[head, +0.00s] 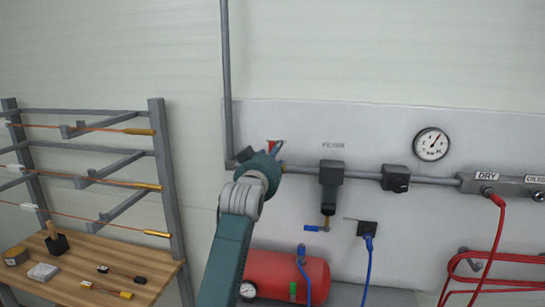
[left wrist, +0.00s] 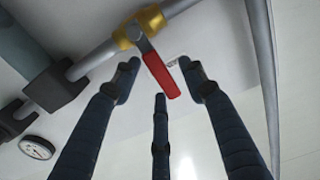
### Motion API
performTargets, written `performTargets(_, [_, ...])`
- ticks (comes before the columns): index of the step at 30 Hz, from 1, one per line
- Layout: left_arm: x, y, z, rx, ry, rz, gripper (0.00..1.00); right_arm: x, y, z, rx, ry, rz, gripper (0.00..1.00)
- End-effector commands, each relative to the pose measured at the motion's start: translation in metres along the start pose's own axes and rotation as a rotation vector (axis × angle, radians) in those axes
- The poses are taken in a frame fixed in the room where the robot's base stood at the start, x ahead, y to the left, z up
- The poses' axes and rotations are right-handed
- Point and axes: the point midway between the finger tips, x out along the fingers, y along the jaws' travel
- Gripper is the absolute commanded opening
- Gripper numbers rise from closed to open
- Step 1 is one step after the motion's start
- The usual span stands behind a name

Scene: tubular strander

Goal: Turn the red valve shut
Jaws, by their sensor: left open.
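The red valve handle (left wrist: 162,76) is a flat red lever on a brass valve body (left wrist: 133,32) in a grey pipe, seen in the left wrist view. It angles down from the valve between the tips of my left gripper (left wrist: 158,82), whose dark fingers are spread open around it with no clear contact. In the head view my left gripper (head: 274,151) is at the wall pipe and hides most of the valve. A small red patch shows behind the fingers there; I cannot tell if it is the handle. My right gripper is not in view.
The grey pipe (head: 437,180) runs right past a filter (head: 331,173) to a DRY outlet with red hoses (head: 501,225). A gauge (head: 431,145) is above. A rack and wooden table (head: 155,267) are at left.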

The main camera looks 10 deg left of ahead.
Motion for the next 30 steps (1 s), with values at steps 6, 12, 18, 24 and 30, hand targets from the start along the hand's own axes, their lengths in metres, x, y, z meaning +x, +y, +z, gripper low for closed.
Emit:
performTargets(6, [-0.01, 0.0, -0.001, 0.001, 0.003, 0.0, 0.43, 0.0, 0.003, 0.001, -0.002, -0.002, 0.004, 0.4])
performTargets(12, [-0.042, 0.0, 0.0, 0.001, 0.003, 0.0, 0.43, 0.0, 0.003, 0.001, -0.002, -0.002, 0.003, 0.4])
performTargets(18, [-0.081, 0.0, 0.0, -0.001, 0.002, 0.0, 0.43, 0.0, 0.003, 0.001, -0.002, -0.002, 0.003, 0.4])
performTargets(24, [-0.109, 0.0, 0.001, -0.001, 0.0, 0.0, 0.43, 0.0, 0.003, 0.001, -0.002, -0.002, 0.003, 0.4])
performTargets(30, [-0.12, 0.0, 0.0, -0.001, 0.0, 0.0, 0.43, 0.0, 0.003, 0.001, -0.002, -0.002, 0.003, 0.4])
